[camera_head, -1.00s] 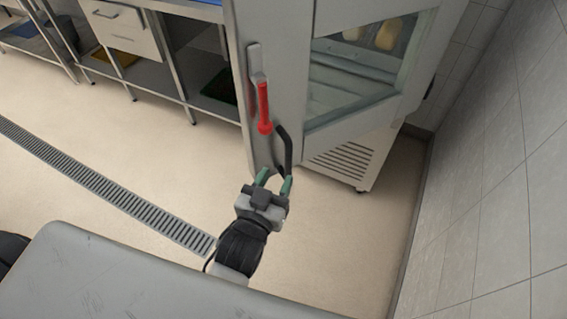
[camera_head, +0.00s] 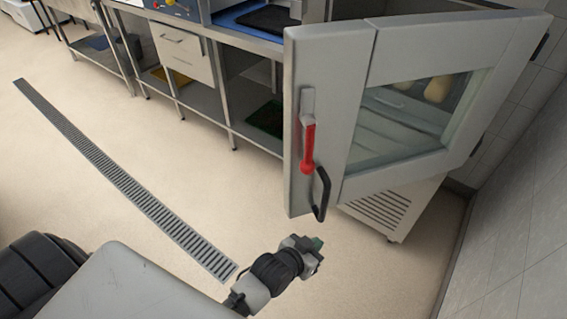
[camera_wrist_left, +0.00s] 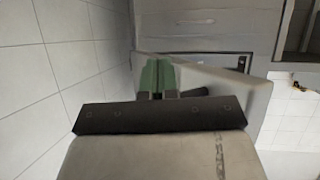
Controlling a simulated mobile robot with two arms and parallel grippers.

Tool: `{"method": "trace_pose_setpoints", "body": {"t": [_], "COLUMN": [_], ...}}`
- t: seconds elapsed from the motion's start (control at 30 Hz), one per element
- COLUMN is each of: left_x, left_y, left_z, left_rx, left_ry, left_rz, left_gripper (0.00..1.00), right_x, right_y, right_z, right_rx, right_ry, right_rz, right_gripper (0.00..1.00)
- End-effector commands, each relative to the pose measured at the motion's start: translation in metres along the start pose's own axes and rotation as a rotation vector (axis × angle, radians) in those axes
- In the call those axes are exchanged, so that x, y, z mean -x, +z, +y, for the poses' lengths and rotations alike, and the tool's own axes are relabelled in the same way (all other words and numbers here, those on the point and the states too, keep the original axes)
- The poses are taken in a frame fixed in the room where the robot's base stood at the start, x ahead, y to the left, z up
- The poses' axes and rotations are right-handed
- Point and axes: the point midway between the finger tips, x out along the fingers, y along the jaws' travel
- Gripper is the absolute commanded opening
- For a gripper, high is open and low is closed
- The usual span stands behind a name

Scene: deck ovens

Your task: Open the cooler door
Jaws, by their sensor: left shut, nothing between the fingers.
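The cooler door (camera_head: 350,60) is a grey panel with a glass window (camera_head: 405,115), through which pale items show. It appears partly open, its left edge swung out from the cabinet. Near that edge are a red lever (camera_head: 308,148) and a black looped handle (camera_head: 321,194). My left gripper (camera_head: 317,243) is below the handle, apart from it, with nothing held. In the left wrist view its green fingers (camera_wrist_left: 158,78) are together, in front of a pale slanted panel that is probably the door. My right gripper is not in view.
The cooler's vented base (camera_head: 380,210) stands under the door. A tiled wall (camera_head: 510,210) closes the right side. A steel counter with a drawer (camera_head: 183,50) and shelves runs along the back left. A floor drain (camera_head: 125,180) crosses the open floor. A grey surface (camera_head: 130,285) is in the foreground.

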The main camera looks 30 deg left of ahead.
Motion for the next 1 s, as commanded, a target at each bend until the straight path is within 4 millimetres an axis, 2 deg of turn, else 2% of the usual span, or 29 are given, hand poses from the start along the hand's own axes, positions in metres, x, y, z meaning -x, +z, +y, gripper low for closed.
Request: {"method": "trace_pose_setpoints", "body": {"t": [0.03, 0.13, 0.23, 0.37, 0.5, 0.67, 0.7, 0.77, 0.83, 0.9, 1.0], "left_x": [-0.019, -0.042, -0.051, -0.051, -0.048, -0.033, -0.024, -0.006, 0.019, 0.045, 0.074], "left_y": [0.018, 0.052, 0.073, 0.083, 0.04, -0.053, -0.081, -0.124, -0.174, -0.213, -0.249], "left_z": [-0.019, -0.056, -0.095, -0.149, -0.188, -0.217, -0.225, -0.236, -0.24, -0.241, -0.242], "left_rx": [-0.023, -0.032, -0.021, 0.012, 0.029, 0.001, -0.009, -0.029, -0.073, -0.121, -0.175], "left_ry": [0.022, 0.057, 0.073, 0.082, 0.143, 0.28, 0.325, 0.401, 0.502, 0.593, 0.691], "left_rz": [-0.106, -0.31, -0.47, -0.639, -0.718, -0.743, -0.75, -0.757, -0.754, -0.751, -0.748], "left_gripper": [0.0, 0.0, 0.0, 0.0, 0.0, 0.0, 0.0, 0.0, 0.0, 0.0, 0.0], "right_x": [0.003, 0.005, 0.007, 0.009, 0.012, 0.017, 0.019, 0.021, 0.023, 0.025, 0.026], "right_y": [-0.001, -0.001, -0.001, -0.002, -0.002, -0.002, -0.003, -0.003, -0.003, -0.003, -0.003], "right_z": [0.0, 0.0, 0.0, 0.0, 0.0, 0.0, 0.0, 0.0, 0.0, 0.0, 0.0], "right_rx": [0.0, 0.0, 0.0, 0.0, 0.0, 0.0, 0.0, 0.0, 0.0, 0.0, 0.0], "right_ry": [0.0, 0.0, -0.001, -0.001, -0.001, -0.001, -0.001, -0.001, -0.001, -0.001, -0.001], "right_rz": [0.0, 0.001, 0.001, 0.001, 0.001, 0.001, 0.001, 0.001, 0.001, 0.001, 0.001], "right_gripper": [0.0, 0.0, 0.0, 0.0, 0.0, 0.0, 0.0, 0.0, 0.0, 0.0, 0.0]}}
